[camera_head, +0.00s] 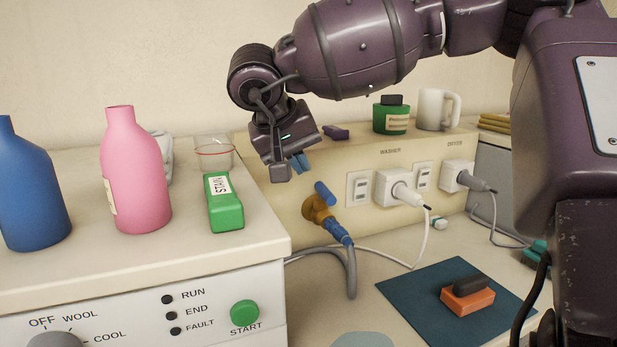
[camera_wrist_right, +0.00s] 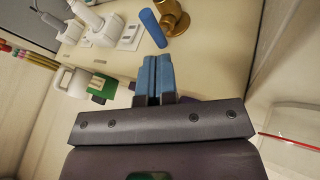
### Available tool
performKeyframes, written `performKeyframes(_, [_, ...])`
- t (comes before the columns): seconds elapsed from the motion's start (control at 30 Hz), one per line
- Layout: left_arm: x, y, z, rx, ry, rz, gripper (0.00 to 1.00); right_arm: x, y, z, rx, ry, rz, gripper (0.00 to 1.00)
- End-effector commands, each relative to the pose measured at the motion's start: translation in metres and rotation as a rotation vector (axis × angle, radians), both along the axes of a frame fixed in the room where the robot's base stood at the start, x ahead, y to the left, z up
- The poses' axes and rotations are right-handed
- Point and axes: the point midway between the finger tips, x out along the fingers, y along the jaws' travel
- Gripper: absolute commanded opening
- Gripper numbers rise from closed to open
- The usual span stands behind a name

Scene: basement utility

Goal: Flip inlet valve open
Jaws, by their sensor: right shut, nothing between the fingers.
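The inlet valve (camera_head: 319,208) is a brass body on the beige wall panel, with a blue lever handle (camera_head: 325,192) at its top and a blue fitting with a grey hose below. In the right wrist view the brass valve (camera_wrist_right: 174,17) and its blue handle (camera_wrist_right: 153,28) show at the top, beyond the fingertips. My right gripper (camera_head: 301,163) is above and slightly left of the handle, apart from it. Its blue fingers (camera_wrist_right: 154,78) are shut with nothing between them. My left gripper is not in view.
White plugs (camera_head: 397,188) sit in outlets right of the valve. A green jar (camera_head: 391,119) and a white mug (camera_head: 433,110) stand on the ledge.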

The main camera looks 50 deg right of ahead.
Motion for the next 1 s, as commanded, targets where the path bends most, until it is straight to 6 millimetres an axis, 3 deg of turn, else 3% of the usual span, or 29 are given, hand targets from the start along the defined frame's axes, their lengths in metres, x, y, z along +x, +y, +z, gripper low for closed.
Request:
performKeyframes(0.5, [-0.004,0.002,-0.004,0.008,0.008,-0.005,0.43,0.002,-0.043,-0.065,0.002,0.001,-0.005,0.0])
performKeyframes(1.0, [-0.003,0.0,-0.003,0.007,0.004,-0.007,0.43,0.003,-0.052,-0.076,0.0,-0.003,-0.004,0.0])
